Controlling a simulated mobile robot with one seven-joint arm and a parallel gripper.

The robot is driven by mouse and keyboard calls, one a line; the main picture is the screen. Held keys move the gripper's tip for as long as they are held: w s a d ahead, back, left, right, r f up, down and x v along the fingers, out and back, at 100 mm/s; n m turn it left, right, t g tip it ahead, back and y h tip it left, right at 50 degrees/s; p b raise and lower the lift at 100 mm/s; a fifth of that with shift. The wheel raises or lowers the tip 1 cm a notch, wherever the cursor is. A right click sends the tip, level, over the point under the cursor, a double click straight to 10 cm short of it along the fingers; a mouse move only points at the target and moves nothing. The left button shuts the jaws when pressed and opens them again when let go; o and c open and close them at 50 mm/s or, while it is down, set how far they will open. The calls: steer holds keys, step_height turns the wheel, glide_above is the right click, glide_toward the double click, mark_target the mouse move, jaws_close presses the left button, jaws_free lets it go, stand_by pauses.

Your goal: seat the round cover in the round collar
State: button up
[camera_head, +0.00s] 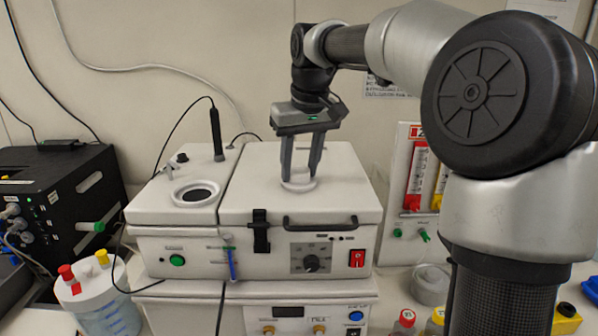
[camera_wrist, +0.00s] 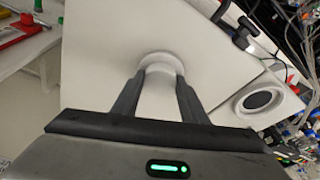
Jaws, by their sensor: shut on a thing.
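The round collar (camera_head: 195,193) is a white ring around a dark round opening, on the left part of the white instrument's top. It also shows in the wrist view (camera_wrist: 259,101) at the right. The round cover (camera_head: 299,184) is a small white disc over the lid right of the collar. My gripper (camera_head: 300,177) points down with its fingers on either side of the cover. In the wrist view my gripper (camera_wrist: 160,77) is shut on the white cover (camera_wrist: 160,62). I cannot tell whether the cover touches the lid surface. The collar is empty of any cover.
The white lid (camera_head: 345,188) has a dark front handle (camera_head: 320,224). A black probe (camera_head: 217,134) stands upright behind the collar, with a cable. A black box (camera_head: 60,205) and a capped bottle (camera_head: 98,300) are at the left. A flowmeter panel (camera_head: 409,185) stands right.

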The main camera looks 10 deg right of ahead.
mark_target(295, 171)
step_height(295, 171, up, 10)
steer(key=a+f+p, duration=0.1)
steer(key=a+f+n+y+p, duration=0.1)
steer(key=a+n, duration=0.5)
steer(key=a, duration=1.5)
steer(key=shift+g, duration=0.3)
steer(key=shift+s+d+f, duration=0.15)
steer(key=shift+f, duration=1.05)
steer(key=shift+s+d+f, duration=0.1)
steer(key=shift+d+f, duration=0.05)
steer(key=shift+f, duration=1.05)
steer(key=shift+f+b, duration=0.65)
steer(key=shift+b, duration=0.25)
steer(key=shift+f+b, duration=0.6)
steer(key=shift+f, duration=0.35)
steer(key=o, duration=1.1)
steer(key=p+v, duration=0.1)
steer(key=v, duration=0.4)
steer(key=p+v, duration=0.1)
steer(key=v, duration=0.5)
steer(key=p+v, duration=0.1)
steer(key=v, duration=0.5)
steer(key=shift+d+r, duration=0.15)
steer(key=shift+d, duration=0.25)
